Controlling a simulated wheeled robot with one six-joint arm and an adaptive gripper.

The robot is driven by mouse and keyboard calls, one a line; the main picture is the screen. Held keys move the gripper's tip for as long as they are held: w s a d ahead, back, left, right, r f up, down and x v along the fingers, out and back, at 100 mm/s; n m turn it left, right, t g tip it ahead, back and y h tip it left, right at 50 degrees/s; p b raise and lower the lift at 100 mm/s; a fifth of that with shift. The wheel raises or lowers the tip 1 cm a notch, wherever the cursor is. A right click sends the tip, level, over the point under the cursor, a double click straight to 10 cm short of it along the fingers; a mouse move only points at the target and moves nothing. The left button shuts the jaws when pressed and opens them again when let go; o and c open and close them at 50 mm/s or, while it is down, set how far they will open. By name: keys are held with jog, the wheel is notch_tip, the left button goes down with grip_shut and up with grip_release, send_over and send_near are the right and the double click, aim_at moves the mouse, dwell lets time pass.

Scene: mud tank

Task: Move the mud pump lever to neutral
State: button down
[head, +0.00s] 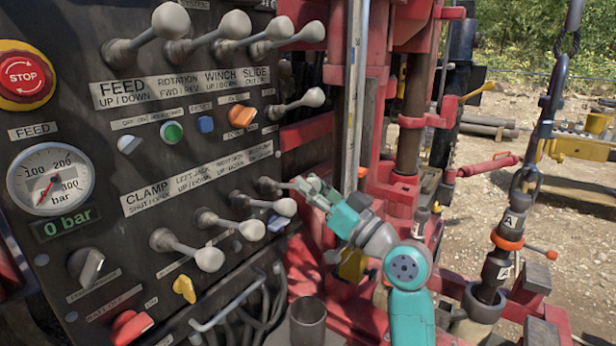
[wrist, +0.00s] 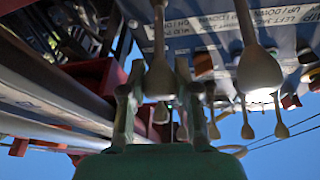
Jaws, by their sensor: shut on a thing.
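The lever my gripper holds is the rightmost of the lower row on the black control panel; its dark base and shaft (head: 270,186) point right toward me. The small label above it is too blurred to read, so I cannot confirm it as the mud pump lever. My gripper (head: 306,187) is at the end of this lever, its fingers hiding most of the knob. In the wrist view the pale lever knob (wrist: 160,78) sits between the two fingers of my gripper (wrist: 158,95), shut on it. The lever's exact position is hard to judge.
Other lower-row levers (head: 283,207) stand close left of my gripper. The upper-row levers (head: 170,21), a red stop button (head: 23,75) and a pressure gauge (head: 50,178) are on the panel. A red mast frame (head: 405,150) stands close right. A metal cup (head: 308,321) is below.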

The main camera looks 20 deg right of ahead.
jog(key=shift+f, duration=0.45)
jog(key=c, duration=0.8)
grip_release()
jog(key=shift+c, duration=0.2)
jog(key=shift+s+d, duration=0.1)
jog(key=shift+s, duration=0.05)
jog(key=v, duration=1.1)
jog(key=shift+s+d, duration=0.15)
jog(key=shift+s, duration=0.2)
jog(key=shift+f, duration=0.15)
